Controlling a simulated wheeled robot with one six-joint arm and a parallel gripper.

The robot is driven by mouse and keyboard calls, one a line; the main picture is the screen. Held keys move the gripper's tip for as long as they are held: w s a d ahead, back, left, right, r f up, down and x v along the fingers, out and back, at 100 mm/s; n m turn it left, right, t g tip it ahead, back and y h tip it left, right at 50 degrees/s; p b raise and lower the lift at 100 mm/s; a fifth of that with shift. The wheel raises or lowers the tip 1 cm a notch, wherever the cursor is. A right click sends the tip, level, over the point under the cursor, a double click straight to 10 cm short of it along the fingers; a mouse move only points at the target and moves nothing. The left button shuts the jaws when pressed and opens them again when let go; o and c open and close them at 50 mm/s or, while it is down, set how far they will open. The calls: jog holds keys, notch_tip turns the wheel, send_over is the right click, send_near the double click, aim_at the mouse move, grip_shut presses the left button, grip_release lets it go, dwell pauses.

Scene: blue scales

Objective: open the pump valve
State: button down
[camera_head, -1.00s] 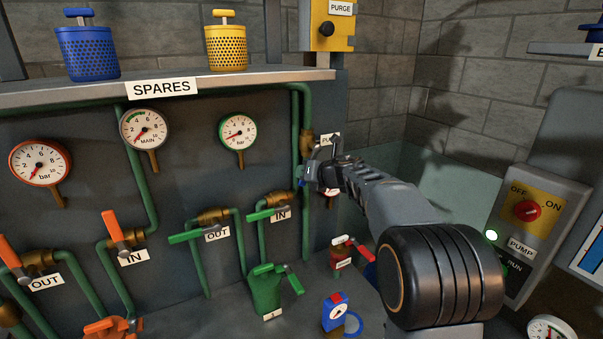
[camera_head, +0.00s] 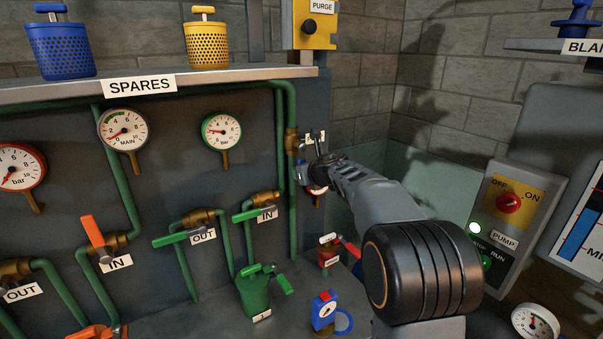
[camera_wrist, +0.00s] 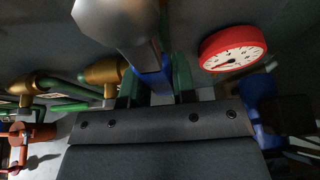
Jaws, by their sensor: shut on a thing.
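The pump valve sits on the pipe at the right end of the dark panel, below a label mostly hidden behind my gripper. Its blue handle (camera_wrist: 153,82) shows between my fingers in the wrist view, and a bit of blue (camera_head: 300,171) shows beside my gripper in the head view. My gripper (camera_head: 309,172) is shut on this handle; its two fingers (camera_wrist: 154,86) stand on either side of it. Most of the valve body is hidden by my gripper. The handle's exact angle cannot be told.
A red-rimmed gauge (camera_wrist: 233,47) is close to my gripper. Green-handled valves (camera_head: 259,213) lie left of it. The pump switch box (camera_head: 508,218) is at the right.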

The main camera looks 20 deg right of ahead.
jog(key=c, duration=0.9)
grip_release()
jog(key=b+v, duration=0.1)
jog(key=v, duration=1.2)
jog(key=shift+s+d, duration=0.15)
jog(key=shift+s, duration=0.25)
